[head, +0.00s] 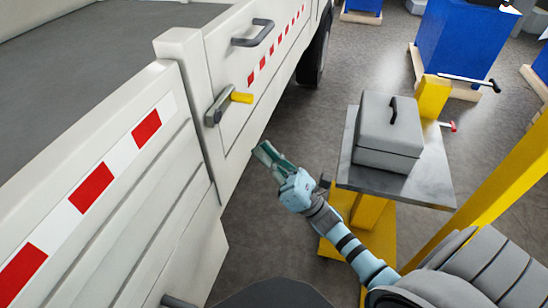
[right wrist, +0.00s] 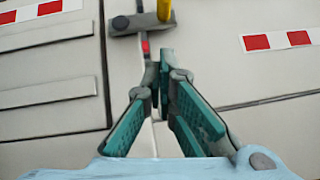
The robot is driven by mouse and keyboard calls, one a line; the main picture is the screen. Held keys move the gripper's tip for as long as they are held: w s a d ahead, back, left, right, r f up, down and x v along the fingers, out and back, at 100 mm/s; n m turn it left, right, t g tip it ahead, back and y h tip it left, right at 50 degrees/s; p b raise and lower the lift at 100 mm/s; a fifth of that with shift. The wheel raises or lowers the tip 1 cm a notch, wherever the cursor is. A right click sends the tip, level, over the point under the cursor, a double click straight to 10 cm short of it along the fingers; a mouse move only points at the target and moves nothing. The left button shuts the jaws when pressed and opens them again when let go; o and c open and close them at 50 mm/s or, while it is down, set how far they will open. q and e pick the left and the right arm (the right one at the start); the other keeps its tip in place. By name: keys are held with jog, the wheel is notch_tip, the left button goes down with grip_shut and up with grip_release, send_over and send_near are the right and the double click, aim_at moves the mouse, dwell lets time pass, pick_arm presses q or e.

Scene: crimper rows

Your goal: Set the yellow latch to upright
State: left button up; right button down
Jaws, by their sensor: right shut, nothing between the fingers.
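The yellow latch (head: 241,97) is a short yellow lever on a grey metal plate (head: 214,115) on the side of a white truck bed. In the head view the lever points to the right from the plate, not upright in the picture. It also shows at the top of the right wrist view (right wrist: 164,9), cut by the frame edge, beside a dark knob on the plate. My right gripper (head: 262,151) is shut and empty, below and to the right of the latch, apart from it. Its fingers (right wrist: 166,60) point toward the plate. My left gripper is not in view.
A dark grab handle (head: 254,33) sits on the panel beyond the latch. To the right, a grey box (head: 388,135) stands on a metal-topped stand (head: 432,187) with yellow legs. Blue crates (head: 463,45) stand farther back. Open floor lies between truck and stand.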

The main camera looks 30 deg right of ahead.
aim_at(231, 100)
jog(key=w+r+p, duration=0.1)
jog(key=r, duration=0.1)
jog(key=w+a+r+p, duration=0.1)
jog(key=r, duration=0.2)
jog(key=w+r+p, duration=0.1)
jog(key=r, duration=0.1)
jog(key=shift+a+r, duration=0.15)
jog(key=shift+w, duration=0.1)
jog(key=shift+n+b, duration=0.3)
jog(key=shift+n, duration=0.1)
jog(key=shift+w+r+n+g+y+b, duration=0.1)
jog(key=shift+n+g+y+b, duration=0.2)
jog(key=shift+n+y, duration=0.25)
